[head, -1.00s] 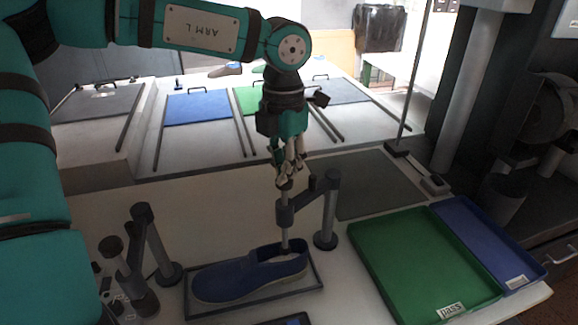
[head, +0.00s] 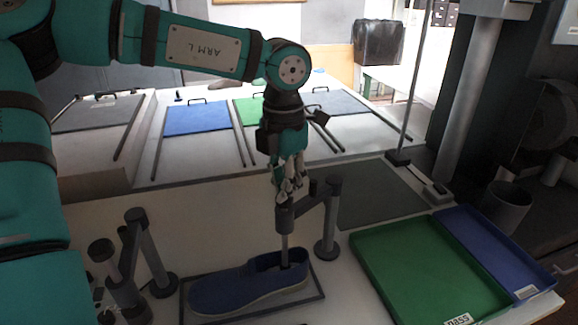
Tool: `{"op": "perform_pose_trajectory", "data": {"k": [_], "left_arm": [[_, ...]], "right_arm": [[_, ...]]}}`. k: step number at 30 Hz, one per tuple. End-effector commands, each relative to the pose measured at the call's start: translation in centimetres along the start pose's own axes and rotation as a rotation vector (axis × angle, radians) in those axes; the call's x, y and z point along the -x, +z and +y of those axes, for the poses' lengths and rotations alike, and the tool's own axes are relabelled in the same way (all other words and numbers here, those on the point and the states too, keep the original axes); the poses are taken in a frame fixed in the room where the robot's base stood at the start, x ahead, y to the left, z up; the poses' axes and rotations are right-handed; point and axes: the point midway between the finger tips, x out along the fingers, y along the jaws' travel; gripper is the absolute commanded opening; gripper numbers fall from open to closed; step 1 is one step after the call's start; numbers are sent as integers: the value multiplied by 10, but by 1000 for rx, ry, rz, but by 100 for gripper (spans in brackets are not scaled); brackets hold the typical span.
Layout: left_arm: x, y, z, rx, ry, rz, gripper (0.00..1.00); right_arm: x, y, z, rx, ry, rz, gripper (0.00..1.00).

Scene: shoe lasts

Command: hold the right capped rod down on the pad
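The right capped rod (head: 284,246) stands upright in the collar of a grey stand (head: 328,222). Its lower end goes into the heel opening of a blue shoe (head: 232,288), which lies in a dark-rimmed tray (head: 318,285). The pad is hidden inside the shoe. My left gripper (head: 286,194) points down at the rod's top, close above the collar, its fingers near together. The cap is hidden at the fingers, so I cannot tell whether they grip it or press on it. My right gripper is not in view.
A second stand (head: 150,250) with a capped rod (head: 103,252) is at the left. A green tray (head: 425,270) marked "pass" and a blue tray (head: 490,245) lie at the right. A grey mat (head: 380,195) lies behind them.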

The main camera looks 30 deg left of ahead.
Motion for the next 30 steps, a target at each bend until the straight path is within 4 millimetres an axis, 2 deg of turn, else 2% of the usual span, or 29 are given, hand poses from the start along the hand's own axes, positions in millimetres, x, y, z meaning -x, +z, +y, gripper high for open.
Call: {"op": "perform_pose_trajectory", "data": {"k": [30], "left_arm": [[-6, -2, 0, 0, -1, 8, 0]], "right_arm": [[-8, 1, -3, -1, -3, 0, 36]]}}
